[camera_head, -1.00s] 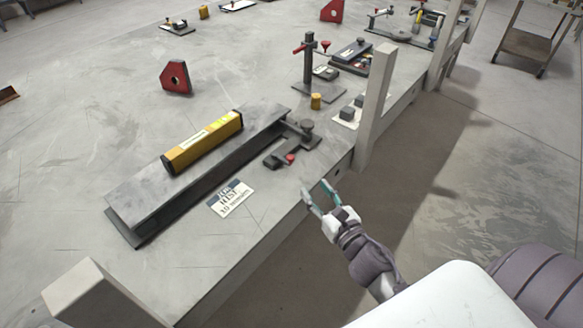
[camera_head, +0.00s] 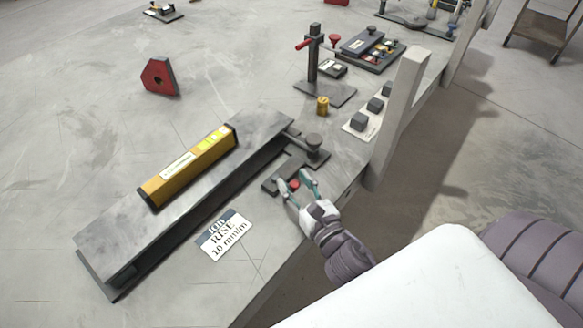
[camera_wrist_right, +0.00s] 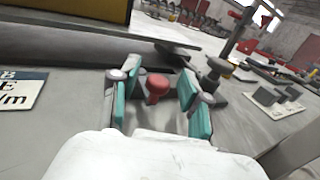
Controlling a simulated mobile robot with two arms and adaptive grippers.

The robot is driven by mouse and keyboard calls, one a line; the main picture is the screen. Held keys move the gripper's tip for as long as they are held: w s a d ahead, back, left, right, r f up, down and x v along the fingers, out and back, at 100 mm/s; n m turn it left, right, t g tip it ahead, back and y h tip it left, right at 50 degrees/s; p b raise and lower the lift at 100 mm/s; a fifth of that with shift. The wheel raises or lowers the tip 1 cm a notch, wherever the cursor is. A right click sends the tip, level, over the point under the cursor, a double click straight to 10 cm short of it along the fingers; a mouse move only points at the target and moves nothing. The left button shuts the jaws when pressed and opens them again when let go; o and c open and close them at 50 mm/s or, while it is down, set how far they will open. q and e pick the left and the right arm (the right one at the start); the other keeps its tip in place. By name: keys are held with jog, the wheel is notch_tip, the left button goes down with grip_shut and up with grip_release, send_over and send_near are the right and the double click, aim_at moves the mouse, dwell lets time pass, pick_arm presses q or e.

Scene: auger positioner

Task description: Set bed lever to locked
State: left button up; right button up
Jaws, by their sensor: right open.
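The bed lever appears to be the small dark fitting with a red knob (camera_head: 294,185) at the near side of the long grey bed (camera_head: 180,215). In the right wrist view the red knob (camera_wrist_right: 157,86) stands upright between my fingers, apart from both. My right gripper (camera_head: 298,177) is open, its teal fingertips on either side of the knob; it also shows in the right wrist view (camera_wrist_right: 155,98). A dark round knob (camera_head: 314,141) on an arm sits just behind. Which lever position is the locked one cannot be told. My left gripper is not in view.
A yellow level (camera_head: 188,167) lies on top of the bed. A RISE 10 mm/m card (camera_head: 224,234) lies on the table in front. A brass cylinder (camera_head: 322,106), dark blocks on a white plate (camera_head: 361,124) and a table post (camera_head: 398,115) stand to the right.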

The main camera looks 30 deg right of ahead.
jog(key=shift+w, duration=0.1)
jog(key=shift+r, duration=0.1)
jog(key=shift+c, duration=0.5)
grip_shut()
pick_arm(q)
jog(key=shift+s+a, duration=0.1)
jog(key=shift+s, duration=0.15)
